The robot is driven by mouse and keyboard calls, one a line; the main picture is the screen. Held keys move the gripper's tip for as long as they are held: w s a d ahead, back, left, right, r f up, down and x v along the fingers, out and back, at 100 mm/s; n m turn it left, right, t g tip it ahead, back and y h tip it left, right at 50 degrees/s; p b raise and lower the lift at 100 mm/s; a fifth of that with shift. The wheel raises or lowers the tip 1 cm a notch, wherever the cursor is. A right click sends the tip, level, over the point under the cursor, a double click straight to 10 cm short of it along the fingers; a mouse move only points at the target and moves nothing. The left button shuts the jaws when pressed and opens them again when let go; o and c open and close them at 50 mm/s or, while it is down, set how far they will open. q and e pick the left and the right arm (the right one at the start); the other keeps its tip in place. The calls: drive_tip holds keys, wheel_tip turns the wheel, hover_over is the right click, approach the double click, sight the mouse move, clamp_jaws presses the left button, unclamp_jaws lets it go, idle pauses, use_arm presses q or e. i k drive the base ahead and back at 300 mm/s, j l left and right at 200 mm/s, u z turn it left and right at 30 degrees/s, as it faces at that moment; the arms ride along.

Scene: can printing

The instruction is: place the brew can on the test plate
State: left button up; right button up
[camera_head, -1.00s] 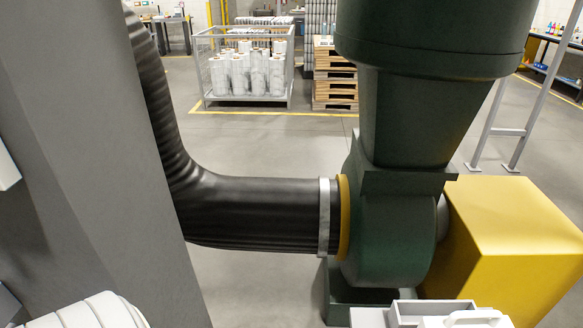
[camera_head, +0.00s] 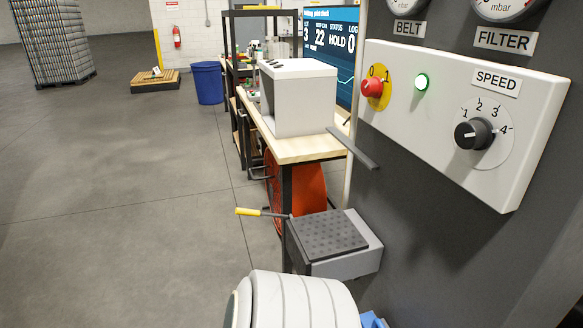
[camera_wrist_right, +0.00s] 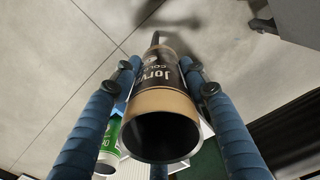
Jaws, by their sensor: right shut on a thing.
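The brew can (camera_wrist_right: 165,105) fills the middle of the right wrist view. It has a dark label with white letters, a tan band and an open dark end facing the camera. My right gripper (camera_wrist_right: 160,70) is shut on it, with a blue-padded finger on each side. In the head view, a dark dotted plate (camera_head: 328,234) on a grey bracket at the panel's side looks like the test plate. Its visible top is bare. The can and both grippers are out of the head view.
A green-and-white can (camera_wrist_right: 107,140) shows beyond the left finger. A yellow-tipped lever (camera_head: 250,211) sticks out left of the plate. The control panel (camera_head: 450,110) stands close on the right. A bench (camera_head: 300,148) with a white box (camera_head: 305,100) stands behind. Open floor lies left.

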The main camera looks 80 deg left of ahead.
sight(327, 231)
drive_tip(key=k+j, duration=0.15)
drive_tip(key=j, duration=0.25)
drive_tip(key=k+j+u, duration=0.1)
drive_tip(key=j, duration=0.3)
drive_tip(key=k+j, duration=0.15)
drive_tip(key=j, duration=0.25)
drive_tip(key=k+j+u, duration=0.15)
drive_tip(key=j, duration=0.25)
drive_tip(key=k+j, duration=0.1)
drive_tip(key=j, duration=0.3)
drive_tip(key=k+j+u, duration=0.1)
drive_tip(key=j, duration=0.3)
drive_tip(key=k+j, duration=0.1)
drive_tip(key=j, duration=0.35)
